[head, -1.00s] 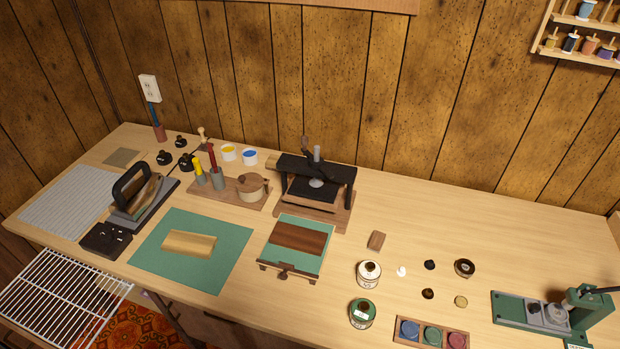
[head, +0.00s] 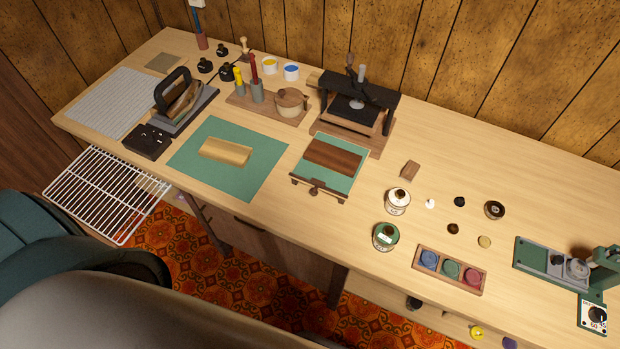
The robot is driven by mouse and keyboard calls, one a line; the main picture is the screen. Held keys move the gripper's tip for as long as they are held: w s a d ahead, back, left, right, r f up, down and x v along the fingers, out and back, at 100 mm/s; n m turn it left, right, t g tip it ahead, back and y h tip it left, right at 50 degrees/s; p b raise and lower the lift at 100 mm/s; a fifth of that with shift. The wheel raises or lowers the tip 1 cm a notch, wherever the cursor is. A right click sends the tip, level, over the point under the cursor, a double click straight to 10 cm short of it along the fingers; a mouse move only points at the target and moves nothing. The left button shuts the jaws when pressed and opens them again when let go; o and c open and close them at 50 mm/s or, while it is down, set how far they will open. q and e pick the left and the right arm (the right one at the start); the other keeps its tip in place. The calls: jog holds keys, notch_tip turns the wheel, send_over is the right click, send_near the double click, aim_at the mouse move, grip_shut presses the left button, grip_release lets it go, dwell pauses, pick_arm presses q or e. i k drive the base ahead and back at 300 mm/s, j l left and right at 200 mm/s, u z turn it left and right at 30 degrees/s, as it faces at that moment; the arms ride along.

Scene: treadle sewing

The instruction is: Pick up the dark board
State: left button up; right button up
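The dark brown board (head: 333,155) lies flat on the green surface of a small wooden-edged stand (head: 327,181), near the middle of the bench. A lighter tan board (head: 226,151) lies on a green mat (head: 250,183) to its left. Neither of my grippers shows in the head view.
A black press (head: 358,104) stands just behind the dark board. A bottle (head: 397,201), a green-labelled jar (head: 385,236) and a small brown block (head: 410,169) stand to its right. A white wire rack (head: 107,194) juts out at the left front. The right rear bench top is clear.

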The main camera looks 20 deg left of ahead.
aim_at(332, 157)
jog(key=j+z, duration=0.2)
jog(key=j, duration=0.25)
jog(key=k+j+z, duration=0.2)
jog(key=j, duration=0.25)
jog(key=j+z, duration=0.2)
jog(key=j, duration=0.3)
jog(key=k+j+z, duration=0.2)
jog(key=j, duration=0.2)
jog(key=i+j, duration=0.05)
